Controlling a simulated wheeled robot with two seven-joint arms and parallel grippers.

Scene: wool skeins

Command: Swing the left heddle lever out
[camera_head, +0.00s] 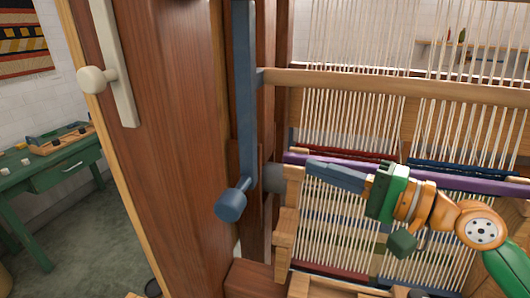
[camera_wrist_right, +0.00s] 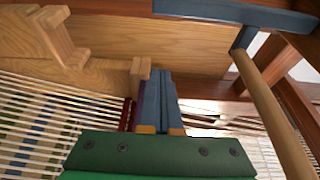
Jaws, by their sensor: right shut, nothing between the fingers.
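The blue lever (camera_head: 244,95) hangs upright on the dark inner post, with a round blue knob (camera_head: 231,203) at its lower end. A wooden bar joins it partway up. In the right wrist view a blue bar (camera_wrist_right: 225,14), apparently this lever, crosses the top. My right gripper (camera_head: 312,166) is shut and empty, its blue fingers pointing left toward the lever, with a gap between them in the head view. Its fingers (camera_wrist_right: 162,78) also show in the wrist view. My left gripper is not in view.
The wooden bar (camera_head: 400,86) runs right from the lever across the warp threads. A purple bar (camera_head: 450,180) lies below. A wide wooden panel (camera_head: 165,130) with a cream lever (camera_head: 115,60) stands at left. A green table (camera_head: 58,172) is beyond it.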

